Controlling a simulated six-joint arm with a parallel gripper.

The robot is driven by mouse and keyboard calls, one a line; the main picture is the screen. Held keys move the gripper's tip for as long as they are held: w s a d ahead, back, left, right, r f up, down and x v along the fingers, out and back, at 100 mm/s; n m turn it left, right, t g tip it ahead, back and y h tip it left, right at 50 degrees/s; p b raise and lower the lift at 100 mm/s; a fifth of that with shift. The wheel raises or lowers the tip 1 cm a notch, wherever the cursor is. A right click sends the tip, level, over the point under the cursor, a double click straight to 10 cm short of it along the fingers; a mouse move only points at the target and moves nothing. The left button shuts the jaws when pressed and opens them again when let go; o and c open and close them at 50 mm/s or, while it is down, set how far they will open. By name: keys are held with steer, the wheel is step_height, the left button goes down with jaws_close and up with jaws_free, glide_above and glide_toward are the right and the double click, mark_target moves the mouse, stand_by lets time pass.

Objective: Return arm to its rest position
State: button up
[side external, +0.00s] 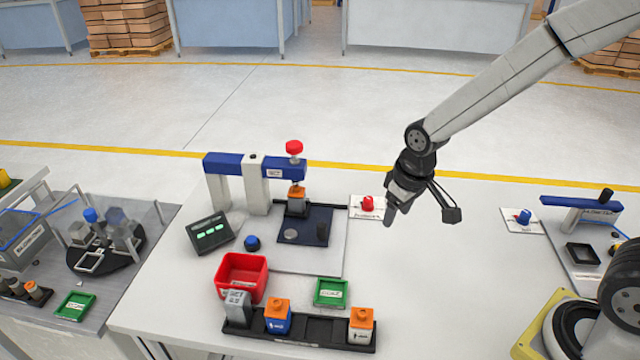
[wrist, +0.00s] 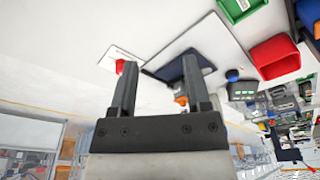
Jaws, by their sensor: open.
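My gripper (side external: 422,216) hangs from my arm above the white table (side external: 440,290), to the right of the blue-and-white press station (side external: 250,170). Its two fingers are spread apart with nothing between them. In the wrist view, the open fingers of my gripper (wrist: 160,85) point up the picture, and a red knob on a white card (wrist: 112,55) shows left of the left finger. The same red knob (side external: 367,203) stands left of my gripper in the side view. My gripper touches nothing that I can see.
A red bin (side external: 241,283), a green tray (side external: 331,292) and a black rack (side external: 300,335) holding several small blocks stand at the front left. A second blue-and-white station (side external: 580,212) stands at the right. The table's middle right is clear.

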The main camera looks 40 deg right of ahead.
steer(key=s+d, duration=0.1)
steer(key=s, duration=0.7)
steer(key=shift+d+m+t, duration=0.3)
steer(key=shift+m+t, duration=0.1)
steer(key=shift+s+f, duration=0.1)
